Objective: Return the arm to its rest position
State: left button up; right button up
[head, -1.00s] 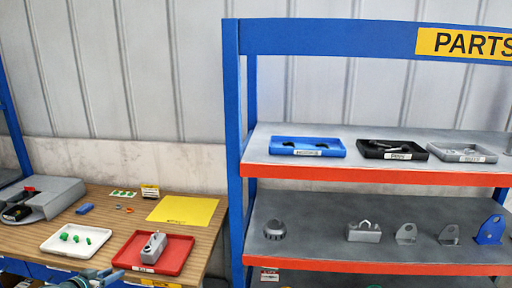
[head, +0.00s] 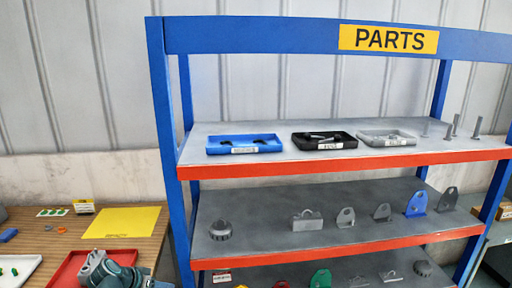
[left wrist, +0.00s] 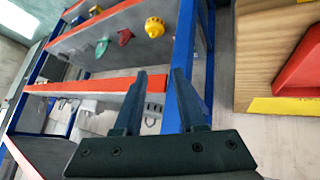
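My left gripper (head: 125,276) shows at the bottom left of the head view, in front of the red tray (head: 66,268). In the left wrist view the two fingers (left wrist: 160,105) stand apart with nothing between them, so it is open and empty. A grey metal part (head: 92,263) is at the red tray, partly hidden by my gripper. My right gripper is in neither view.
A blue-framed parts shelf (head: 340,171) stands right of the wooden table (head: 48,238), holding bins and metal parts. A yellow sheet (head: 123,222) lies on the table. The left wrist view shows shelf edges (left wrist: 85,86) beyond the fingers.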

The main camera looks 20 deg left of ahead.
pick_arm(q)
jog(key=w+d+f+m+g+h, duration=0.1)
jog(key=w+d+g, duration=0.15)
jog(key=d, duration=0.55)
jog(key=w+d+f+m+g, duration=0.1)
jog(key=w+d+f, duration=0.15)
jog(key=d, duration=0.55)
jog(key=w+d+f+m+g+h, duration=0.1)
jog(key=w+d+g, duration=0.15)
jog(key=d, duration=0.55)
jog(key=s+d+m+g+y, duration=0.1)
jog(key=s+d+y, duration=0.1)
jog(key=d, duration=0.9)
jog(key=s+d+m+g+y, duration=0.1)
jog(key=s+d, duration=0.3)
jog(key=d, duration=0.8)
jog(key=shift+d+f+m+y, duration=0.2)
jog(key=shift+f+m+y, duration=0.15)
jog(key=shift+m+y, duration=0.3)
jog(key=shift+s+a, duration=0.1)
jog(key=shift+a, duration=0.05)
